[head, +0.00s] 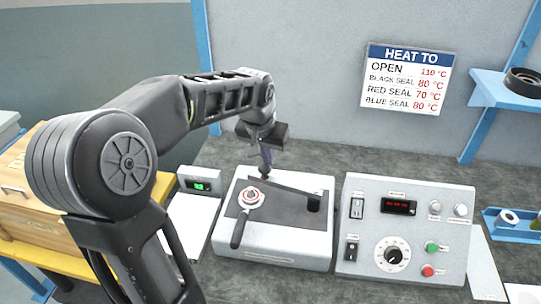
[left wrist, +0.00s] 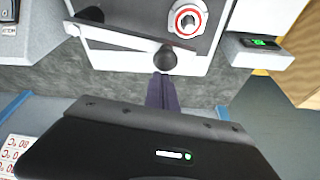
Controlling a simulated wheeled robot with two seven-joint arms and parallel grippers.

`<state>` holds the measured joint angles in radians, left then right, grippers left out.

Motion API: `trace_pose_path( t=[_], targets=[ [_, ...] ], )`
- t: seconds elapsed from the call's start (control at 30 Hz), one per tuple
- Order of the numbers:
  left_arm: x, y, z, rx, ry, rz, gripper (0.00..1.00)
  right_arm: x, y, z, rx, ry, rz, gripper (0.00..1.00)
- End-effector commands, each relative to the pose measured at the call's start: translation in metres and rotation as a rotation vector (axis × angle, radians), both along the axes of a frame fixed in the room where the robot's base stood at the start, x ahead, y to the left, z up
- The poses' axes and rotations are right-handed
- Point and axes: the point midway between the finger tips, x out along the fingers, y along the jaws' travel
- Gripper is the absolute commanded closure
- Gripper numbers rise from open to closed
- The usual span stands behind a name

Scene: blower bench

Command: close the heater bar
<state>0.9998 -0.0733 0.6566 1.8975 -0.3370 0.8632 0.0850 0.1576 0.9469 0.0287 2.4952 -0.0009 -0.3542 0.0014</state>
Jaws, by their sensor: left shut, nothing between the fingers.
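In the left wrist view the bar (left wrist: 118,39) ends in a dark round knob (left wrist: 165,60). I cannot tell how far the bar stands above the plate. My left gripper (head: 267,160) points down behind the machine with empty, shut fingers. In the left wrist view its fingertips (left wrist: 161,82) are very close to the knob; contact is unclear. My right gripper is not in view.
A red-and-white dial (head: 251,196) with a dark lever (head: 241,230) sits on the machine. A control box (head: 405,232) stands to the right, a small green display (head: 200,185) to the left. A temperature sign (head: 405,78) hangs behind. Bare bench (head: 330,160) lies behind the machine.

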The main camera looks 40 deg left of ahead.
Motion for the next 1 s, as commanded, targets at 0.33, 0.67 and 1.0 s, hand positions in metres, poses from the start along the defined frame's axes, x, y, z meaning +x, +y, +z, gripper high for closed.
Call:
trace_pose_path(
  t=[0.33,0.67,1.0],
  targets=[
    [-0.030,-0.008,-0.002,-0.001,-0.001,0.223,1.00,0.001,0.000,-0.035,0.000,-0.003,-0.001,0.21],
    [-0.031,-0.008,-0.001,-0.002,0.006,0.222,1.00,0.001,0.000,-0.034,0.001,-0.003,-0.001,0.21],
    [-0.040,-0.015,0.041,0.001,-0.003,0.220,1.00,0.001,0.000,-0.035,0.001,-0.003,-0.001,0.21]
  ],
)
